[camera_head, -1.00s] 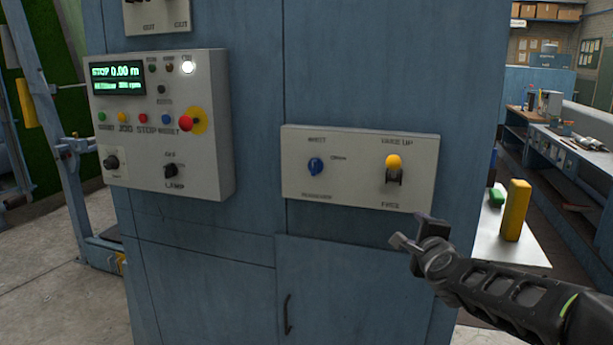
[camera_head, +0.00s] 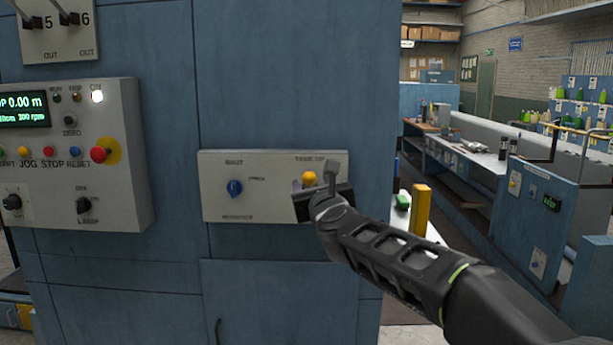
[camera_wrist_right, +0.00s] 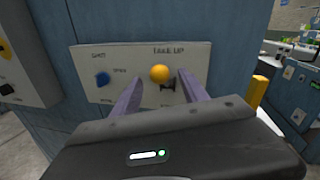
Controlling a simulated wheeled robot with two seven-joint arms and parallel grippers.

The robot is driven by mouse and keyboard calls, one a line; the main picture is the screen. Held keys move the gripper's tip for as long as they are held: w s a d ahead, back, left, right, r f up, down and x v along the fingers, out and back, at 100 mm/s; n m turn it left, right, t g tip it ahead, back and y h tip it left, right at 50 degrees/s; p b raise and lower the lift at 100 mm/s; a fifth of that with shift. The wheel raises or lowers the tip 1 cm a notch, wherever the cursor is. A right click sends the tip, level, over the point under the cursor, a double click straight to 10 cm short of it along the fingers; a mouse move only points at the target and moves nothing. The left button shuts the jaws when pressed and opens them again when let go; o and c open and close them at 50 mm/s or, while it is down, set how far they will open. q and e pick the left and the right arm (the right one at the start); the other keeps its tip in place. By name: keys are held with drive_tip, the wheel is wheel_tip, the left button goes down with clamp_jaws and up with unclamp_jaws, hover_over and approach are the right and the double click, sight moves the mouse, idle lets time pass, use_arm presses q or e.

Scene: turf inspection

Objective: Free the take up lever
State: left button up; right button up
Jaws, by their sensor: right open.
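The take up lever has a yellow ball knob (camera_head: 309,178) and sits on the right half of a pale panel (camera_head: 265,160) on the blue cabinet. In the right wrist view the knob (camera_wrist_right: 160,74) shows beyond and between the two fingers, under the words TAKE UP. A dark slot or stem shows beside it. My right gripper (camera_head: 318,186) is in front of the lever, open, and hides the lever's lower part in the head view. In the wrist view its open fingers (camera_wrist_right: 158,95) hold nothing; I cannot tell whether they touch the knob. My left gripper is not in view.
A blue knob (camera_head: 235,188) is on the panel's left half. A control box (camera_head: 140,165) with a red stop button (camera_head: 98,155) stands out from the cabinet at left.

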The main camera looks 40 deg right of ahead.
drive_tip(key=p+x, duration=0.2)
drive_tip(key=x, duration=0.5)
drive_tip(key=shift+w+d, duration=0.1)
drive_tip(key=shift+w, duration=0.1)
clamp_jaws()
idle(1.2)
